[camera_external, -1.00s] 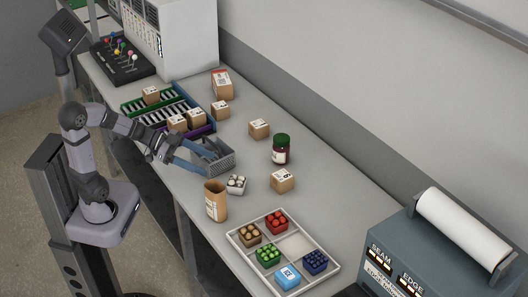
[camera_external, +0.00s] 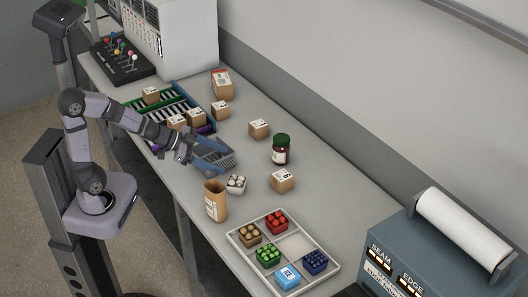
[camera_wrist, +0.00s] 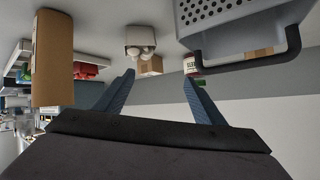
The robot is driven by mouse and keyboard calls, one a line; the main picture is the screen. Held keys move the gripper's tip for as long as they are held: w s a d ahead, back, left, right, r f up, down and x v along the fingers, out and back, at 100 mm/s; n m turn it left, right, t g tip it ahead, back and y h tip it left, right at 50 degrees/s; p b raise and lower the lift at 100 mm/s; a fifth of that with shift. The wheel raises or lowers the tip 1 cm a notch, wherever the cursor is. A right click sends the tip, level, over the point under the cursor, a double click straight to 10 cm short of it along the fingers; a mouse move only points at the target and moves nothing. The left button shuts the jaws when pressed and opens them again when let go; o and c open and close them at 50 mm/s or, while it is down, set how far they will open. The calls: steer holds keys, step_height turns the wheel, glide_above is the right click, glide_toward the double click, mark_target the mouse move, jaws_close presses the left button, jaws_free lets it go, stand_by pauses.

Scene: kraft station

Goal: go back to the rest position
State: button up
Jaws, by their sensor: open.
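My gripper (camera_external: 206,153) is open and empty, its blue fingers apart above the bench beside the grey perforated basket (camera_external: 218,160). In the wrist view the two blue fingers (camera_wrist: 158,95) show spread with nothing between them. The grey basket (camera_wrist: 235,20) with its dark handle is at the upper right there. A small white container of round white items (camera_external: 236,184) stands just in front of the basket. It also shows beyond the fingers in the wrist view (camera_wrist: 141,38).
A rack with colored rails (camera_external: 141,105) lies left of my gripper.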

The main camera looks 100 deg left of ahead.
steer(key=d+g, duration=0.1)
steer(key=d+f+g+p, duration=0.1)
steer(key=d, duration=0.1)
steer(key=s+d+f+n+g+p, duration=0.1)
steer(key=shift+d+f+y, duration=0.15)
steer(key=shift+f+y, duration=0.05)
steer(key=shift+y, duration=0.1)
steer(key=s+d+g, duration=0.1)
steer(key=s+d+f+g+p, duration=0.1)
steer(key=d, duration=0.1)
steer(key=s+d+f+g, duration=0.1)
steer(key=d, duration=0.1)
steer(key=shift+s+d+f+h+p, duration=0.15)
steer(key=shift+s+d+h+p, duration=0.1)
steer(key=shift+h+p, duration=0.15)
steer(key=s+d+f+g+h+p, duration=0.1)
steer(key=s+d+g, duration=0.1)
steer(key=s+d, duration=0.3)
steer(key=s+d+m+g+h+p, duration=0.1)
steer(key=s+d+g+h, duration=0.1)
steer(key=s+d, duration=0.3)
steer(key=d+g, duration=0.1)
steer(key=d, duration=0.2)
steer(key=shift+s+f, duration=0.3)
steer(key=shift+f, duration=0.05)
stand_by(4.8)
